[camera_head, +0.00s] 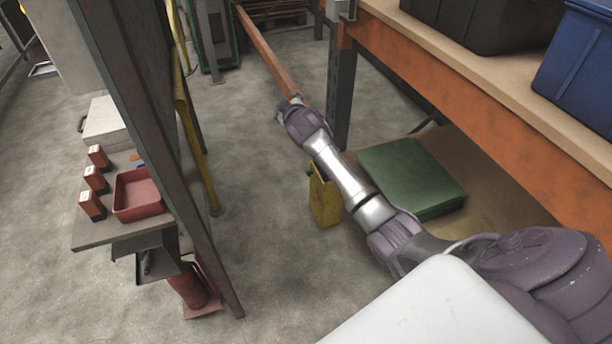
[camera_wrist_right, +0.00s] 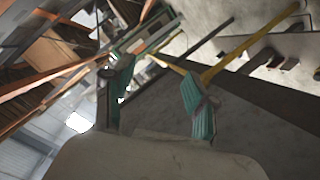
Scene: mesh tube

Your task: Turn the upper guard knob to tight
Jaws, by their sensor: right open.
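I cannot make out the upper guard knob in either view. My right arm reaches in from the lower right of the head view, and its gripper (camera_head: 284,110) is at the arm's far end, over the open aisle beside the orange shelf. In the right wrist view the two teal-padded fingers of this gripper (camera_wrist_right: 160,88) stand wide apart with nothing between them. My left gripper is not in view.
A tall dark panel (camera_head: 143,110) with yellow posts (camera_head: 190,125) stands at left, beside a side table with a red tray (camera_head: 138,193). The orange shelf (camera_head: 470,110) at right carries a blue bin (camera_head: 580,70). A green box (camera_head: 410,175) and yellow object (camera_head: 323,197) are lower down.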

